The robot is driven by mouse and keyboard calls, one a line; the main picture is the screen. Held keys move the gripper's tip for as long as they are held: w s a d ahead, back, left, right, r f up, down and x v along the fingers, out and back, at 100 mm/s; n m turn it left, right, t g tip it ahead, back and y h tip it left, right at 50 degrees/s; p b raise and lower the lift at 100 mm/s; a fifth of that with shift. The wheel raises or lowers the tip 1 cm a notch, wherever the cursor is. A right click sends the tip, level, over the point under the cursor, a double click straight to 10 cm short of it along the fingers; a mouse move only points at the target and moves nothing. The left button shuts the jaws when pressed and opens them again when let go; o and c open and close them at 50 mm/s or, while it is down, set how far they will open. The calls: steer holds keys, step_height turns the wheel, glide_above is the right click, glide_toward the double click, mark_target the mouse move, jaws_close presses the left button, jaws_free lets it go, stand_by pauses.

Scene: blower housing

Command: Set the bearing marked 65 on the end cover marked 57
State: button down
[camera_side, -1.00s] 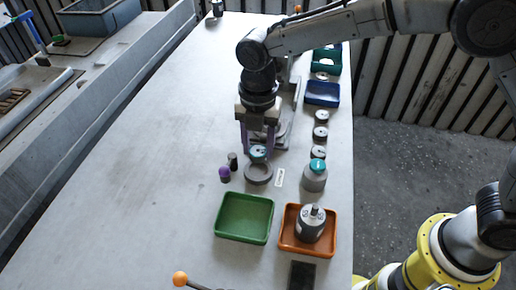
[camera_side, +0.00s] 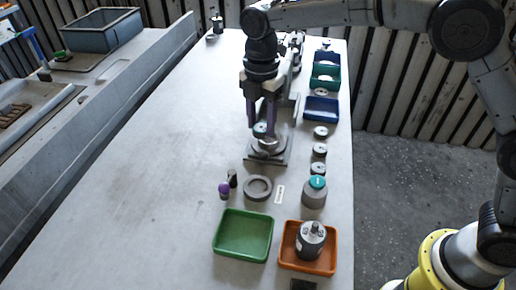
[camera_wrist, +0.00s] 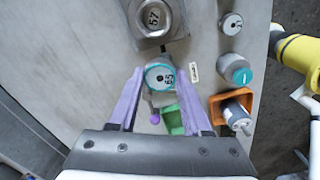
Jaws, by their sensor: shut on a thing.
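The end cover (camera_side: 268,147) is a round grey part on a square grey plate. In the wrist view its mark 57 shows on the end cover (camera_wrist: 153,17), ahead of the bearing at the top of the picture. In the side view the bearing overlaps the rear part of the cover and appears to be above it. The exact gap cannot be told.
An empty dark ring (camera_side: 247,190) lies in front of the plate, beside a purple-topped piece (camera_side: 224,191). A teal-capped grey jar (camera_side: 314,196) and several discs stand at right. A green tray (camera_side: 218,240) and an orange tray (camera_side: 288,265) are nearest. The table's left side is clear.

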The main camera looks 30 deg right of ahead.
steer(key=shift+m, duration=0.8)
steer(key=shift+w+d+f, duration=0.6)
steer(key=shift+d+f, duration=0.2)
steer(key=shift+f, duration=0.05)
steer(key=shift+w+d+f, duration=0.65)
steer(key=shift+d+f, duration=0.15)
steer(key=shift+d, duration=0.05)
steer(key=shift+w+d+f, duration=0.6)
steer(key=shift+d+f, duration=0.2)
steer(key=shift+f, duration=0.05)
steer(key=shift+f, duration=0.8)
jaws_free()
step_height(320, 180, up, 8)
steer(key=shift+f, duration=0.25)
stand_by(0.7)
